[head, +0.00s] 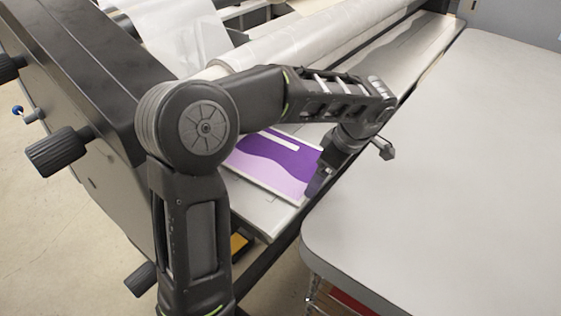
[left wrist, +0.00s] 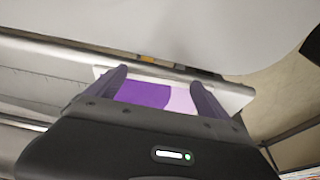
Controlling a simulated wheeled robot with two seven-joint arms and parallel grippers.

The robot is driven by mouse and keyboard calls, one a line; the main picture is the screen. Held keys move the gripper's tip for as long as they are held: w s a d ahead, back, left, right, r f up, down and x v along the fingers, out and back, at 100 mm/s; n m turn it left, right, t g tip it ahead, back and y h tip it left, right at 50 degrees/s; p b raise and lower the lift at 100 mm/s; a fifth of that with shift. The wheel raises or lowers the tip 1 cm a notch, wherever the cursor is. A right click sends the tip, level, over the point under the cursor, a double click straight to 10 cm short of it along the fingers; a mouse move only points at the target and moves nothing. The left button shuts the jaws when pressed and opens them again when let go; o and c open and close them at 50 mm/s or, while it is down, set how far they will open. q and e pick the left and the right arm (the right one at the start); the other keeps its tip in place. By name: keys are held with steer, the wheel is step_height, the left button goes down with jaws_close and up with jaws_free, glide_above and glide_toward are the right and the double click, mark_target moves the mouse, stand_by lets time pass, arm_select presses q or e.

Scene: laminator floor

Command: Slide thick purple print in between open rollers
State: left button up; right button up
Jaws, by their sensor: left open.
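The thick purple print (head: 277,164) lies flat on the laminator's feed table (head: 254,213), with a white strip near its far side. My left arm crosses in front and hides part of it. My left gripper (head: 318,184) is at the print's right edge and points down. In the left wrist view the purple print (left wrist: 147,94) shows between the two fingers of the left gripper (left wrist: 160,84), which stand apart. I cannot tell whether the fingers touch the print. The long pale roller (head: 300,45) runs behind the print. My right gripper is not in view.
A grey table (head: 450,180) with a rounded corner fills the right side, close to the feed table with a narrow gap between. The laminator's dark side housing (head: 75,75) with black knobs (head: 57,151) stands at the left. Clear film (head: 180,35) hangs at the back.

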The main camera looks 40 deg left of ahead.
arm_select(q)
steer(key=shift+d+b, duration=0.25)
steer(key=shift+b, duration=0.1)
stand_by(0.7)
steer(key=shift+s, duration=0.15)
stand_by(0.3)
steer(key=shift+s+b, duration=0.6)
steer(key=shift+s, duration=0.3)
steer(key=shift+a, duration=0.1)
steer(key=shift+s+a+b, duration=0.1)
steer(key=shift+a+b, duration=0.25)
steer(key=shift+a, duration=1)
stand_by(0.4)
steer(key=shift+d, duration=0.3)
stand_by(0.5)
